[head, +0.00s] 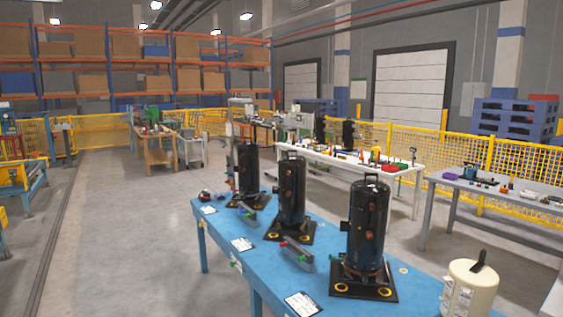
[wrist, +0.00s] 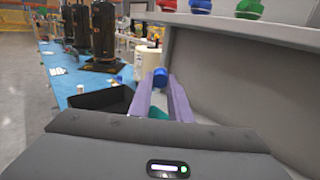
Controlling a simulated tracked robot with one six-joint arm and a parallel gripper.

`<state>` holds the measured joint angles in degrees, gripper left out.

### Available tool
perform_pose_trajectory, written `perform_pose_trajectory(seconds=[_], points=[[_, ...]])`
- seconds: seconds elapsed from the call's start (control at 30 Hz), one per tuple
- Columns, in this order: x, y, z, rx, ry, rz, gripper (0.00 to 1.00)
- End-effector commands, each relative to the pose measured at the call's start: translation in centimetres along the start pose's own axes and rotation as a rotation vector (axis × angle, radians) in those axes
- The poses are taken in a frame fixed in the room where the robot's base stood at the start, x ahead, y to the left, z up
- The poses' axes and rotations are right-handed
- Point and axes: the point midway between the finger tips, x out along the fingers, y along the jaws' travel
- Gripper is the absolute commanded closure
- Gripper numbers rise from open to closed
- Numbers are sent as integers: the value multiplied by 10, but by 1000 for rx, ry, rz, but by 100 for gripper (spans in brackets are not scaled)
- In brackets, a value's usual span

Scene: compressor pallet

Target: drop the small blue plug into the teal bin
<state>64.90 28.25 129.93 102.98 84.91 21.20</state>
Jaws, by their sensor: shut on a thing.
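My gripper (wrist: 161,80) shows in the wrist view as two purple fingers, shut on the small blue plug (wrist: 160,74) at their tips. A patch of teal (wrist: 157,112) shows low between the fingers. It may be part of the teal bin, but the fingers and the wrist housing hide most of it, so I cannot tell its shape or how far below the plug it is. I cannot make out my gripper, the plug or the bin in the head view.
A blue table (head: 262,255) carries black compressors (head: 368,225) and a cream canister (head: 470,290). In the wrist view, a dark open tray (wrist: 92,103) lies left of the fingers. A grey panel (wrist: 235,75) stands close on the right, with red, green and blue items above it.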

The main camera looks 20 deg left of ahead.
Motion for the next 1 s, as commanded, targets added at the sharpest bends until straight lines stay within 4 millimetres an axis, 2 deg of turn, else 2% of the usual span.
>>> perform_pose_trajectory(seconds=[0.27,0.7,1.0], points=[[-3,-2,-11,3,0,-7,100],[-3,-3,-53,3,1,-8,100],[-4,-3,-60,0,0,-9,100]])
